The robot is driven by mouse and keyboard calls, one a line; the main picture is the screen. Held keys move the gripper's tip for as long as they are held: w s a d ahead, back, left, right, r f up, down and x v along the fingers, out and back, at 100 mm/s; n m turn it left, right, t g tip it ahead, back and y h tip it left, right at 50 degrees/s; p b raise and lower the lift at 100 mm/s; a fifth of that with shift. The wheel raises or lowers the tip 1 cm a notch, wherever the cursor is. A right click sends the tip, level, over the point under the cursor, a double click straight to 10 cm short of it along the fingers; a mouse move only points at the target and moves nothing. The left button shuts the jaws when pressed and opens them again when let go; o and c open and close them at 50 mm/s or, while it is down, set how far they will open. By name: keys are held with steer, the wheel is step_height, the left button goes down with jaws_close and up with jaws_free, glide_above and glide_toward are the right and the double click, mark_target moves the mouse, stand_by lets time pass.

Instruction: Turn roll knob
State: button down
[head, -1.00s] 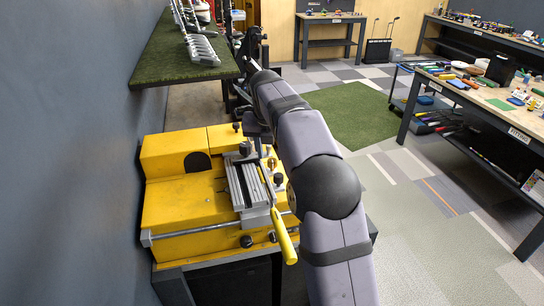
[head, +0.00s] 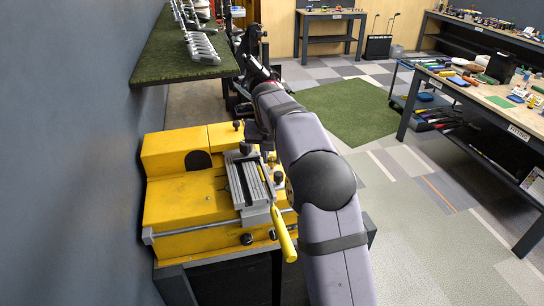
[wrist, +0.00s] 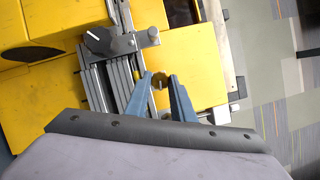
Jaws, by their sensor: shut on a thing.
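A yellow machine (head: 190,205) stands against the wall, with a grey ribbed slide (head: 243,183) on top. In the wrist view the two blue-grey fingers of my gripper (wrist: 161,80) are shut around a small dark knob (wrist: 159,84) beside the slide rails (wrist: 107,80). I cannot tell from its looks whether it is the roll knob. A larger black knob with a white pointer mark (wrist: 97,40) sits apart, at the upper left. In the head view my arm hides the fingers and the held knob.
A yellow handle (head: 283,236) sticks out at the machine's front right. A green-topped shelf (head: 160,62) with club heads hangs above the machine at the left. Workbenches (head: 500,105) stand far right.

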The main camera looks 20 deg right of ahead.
steer(key=shift+r+p, duration=0.15)
steer(key=shift+p, duration=0.35)
steer(key=m+p, duration=0.1)
steer(key=m+h+p, duration=0.1)
steer(key=m+p, duration=0.1)
steer(key=shift+w+a+r+g, duration=0.1)
steer(key=shift+r+g, duration=0.05)
steer(key=shift+g, duration=0.15)
steer(key=m+p, duration=0.1)
steer(key=p, duration=0.1)
steer(key=shift+m+g+h+p, duration=0.3)
steer(key=shift+m, duration=0.1)
steer(key=m, duration=0.1)
steer(key=m+p, duration=0.1)
steer(key=shift+w+a+f+m+g+h, duration=0.1)
steer(key=shift+w+f+m+g+h, duration=0.05)
steer(key=shift+f+m+g+h, duration=0.2)
steer(key=shift+w+m+g+h, duration=0.1)
steer(key=shift+m+g+h, duration=0.3)
steer(key=shift+m, duration=1.05)
steer(key=shift+r+m+g, duration=0.1)
steer(key=shift+m+g, duration=0.15)
steer(key=shift+m, duration=0.05)
steer(key=c, duration=1.5)
jaws_free()
steer(key=shift+y, duration=0.25)
